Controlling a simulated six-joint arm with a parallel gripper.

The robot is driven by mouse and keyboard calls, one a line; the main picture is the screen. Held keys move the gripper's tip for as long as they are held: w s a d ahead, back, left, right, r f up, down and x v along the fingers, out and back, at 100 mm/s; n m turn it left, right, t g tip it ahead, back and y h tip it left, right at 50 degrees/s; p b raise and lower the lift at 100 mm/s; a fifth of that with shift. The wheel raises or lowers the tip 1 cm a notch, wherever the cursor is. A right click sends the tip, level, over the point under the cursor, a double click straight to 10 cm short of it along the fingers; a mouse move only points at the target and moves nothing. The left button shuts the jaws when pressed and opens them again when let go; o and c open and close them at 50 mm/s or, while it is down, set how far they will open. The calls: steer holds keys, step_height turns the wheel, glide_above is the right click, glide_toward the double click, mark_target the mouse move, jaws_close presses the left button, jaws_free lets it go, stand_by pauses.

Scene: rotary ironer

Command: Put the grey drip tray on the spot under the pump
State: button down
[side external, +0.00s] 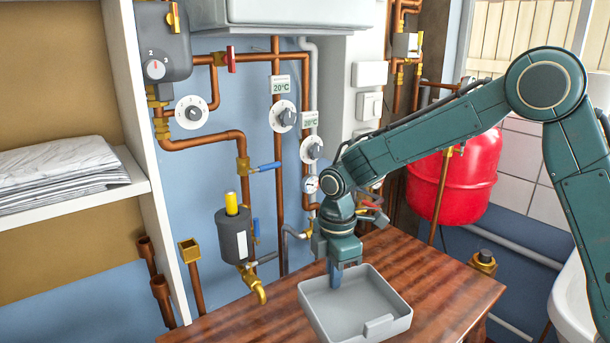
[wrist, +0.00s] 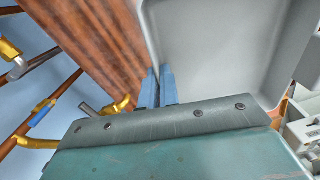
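The grey drip tray (side external: 318,296) is a shallow, open square box at the wooden table's front. It looks empty and about level; I cannot tell whether it touches the wood. My gripper (side external: 336,276) points down at the tray's back wall, with a blue finger inside the tray. In the wrist view, the two blue fingers (wrist: 159,88) are close together on either side of the wall of the tray (wrist: 215,50), shut on it. A dark cylinder with a yellow top (side external: 233,238), perhaps the pump, hangs on the wall left of the tray. No marked spot is visible.
A brass tap (side external: 258,289) juts out below the dark cylinder. Blue-handled valves and copper pipes line the wall behind. The wooden table (side external: 255,322) is bare left of the tray. A red tank (side external: 455,180) is behind my arm and a white basin (side external: 575,305) at right.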

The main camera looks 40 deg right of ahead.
mark_target(308, 288)
steer(key=a+m, duration=0.1)
steer(key=m, duration=0.1)
steer(key=a+m, duration=0.1)
steer(key=shift+w+a+f+m, duration=0.15)
steer(key=shift+w+m, duration=0.25)
steer(key=a+m, duration=0.2)
steer(key=m, duration=0.1)
steer(key=a+m, duration=0.1)
steer(key=shift+w+f+m, duration=0.3)
steer(key=shift+w+m, duration=0.1)
steer(key=a+f+m, duration=0.1)
steer(key=a+m, duration=0.7)
steer(key=m, duration=0.4)
steer(key=a+f+m, duration=0.2)
steer(key=a+m, duration=0.6)
steer(key=m, duration=0.4)
steer(key=shift+w+f, duration=0.15)
steer(key=shift+f, duration=0.1)
